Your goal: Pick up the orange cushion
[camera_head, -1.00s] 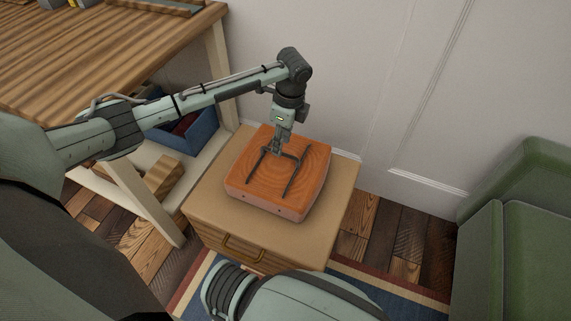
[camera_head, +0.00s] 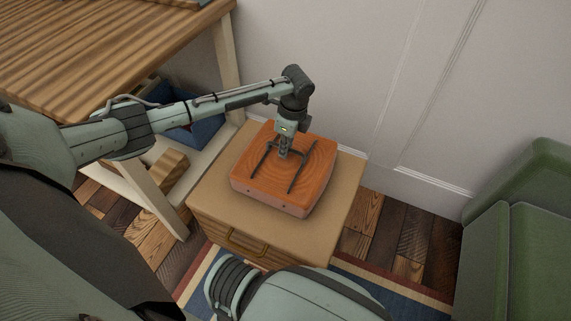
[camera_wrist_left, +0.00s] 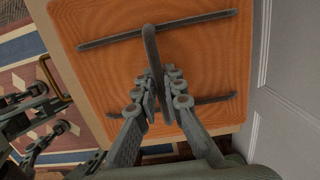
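The orange cushion (camera_head: 322,160) is a rounded square block with wood-like rings on top. It lies on a small drawer cabinet. Dark bars (camera_wrist_left: 155,42) on its top form an H-shaped handle. My left gripper (camera_head: 283,155) points straight down at the handle's crossbar. In the left wrist view its fingers (camera_wrist_left: 158,85) are on either side of the crossbar, close to it; whether they press on it is unclear. My right gripper (camera_wrist_left: 50,108) shows at the left of that view, fingers apart and empty, over the rug. It is outside the head view.
The cabinet (camera_head: 213,201) has a bare margin around the cushion. A wooden table (camera_head: 90,60) with a lower shelf and a blue bin (camera_head: 205,133) stands at left. A white wall is behind, a green armchair (camera_head: 520,230) at right. A patterned rug (camera_head: 395,295) lies in front.

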